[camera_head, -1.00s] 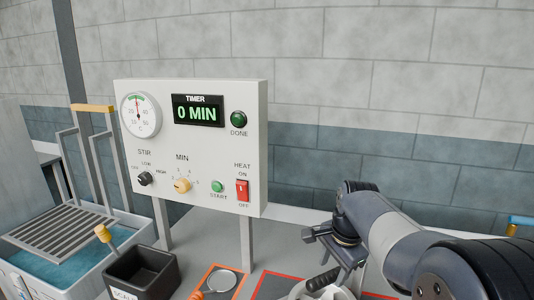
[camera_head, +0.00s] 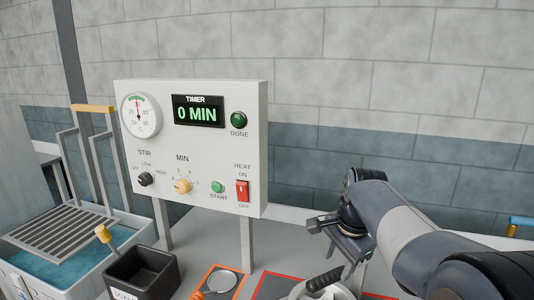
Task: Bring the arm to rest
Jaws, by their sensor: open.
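My gripper (camera_head: 328,240) is at the lower right, at the end of my arm, which reaches in from the right edge. It is open with nothing seen between its fingers. It hangs above the bench, right of the control panel (camera_head: 192,147) and apart from it. A pale round thing with a dark handle (camera_head: 323,281) stands just below the gripper, partly cut off by the bottom edge.
The panel's timer (camera_head: 198,111) reads 0 MIN. A water bath with a rack (camera_head: 62,236) is at the left. A dark box (camera_head: 142,273) and an orange-edged mat (camera_head: 243,283) with a round dish lie in front. The space above the bench between panel and gripper is clear.

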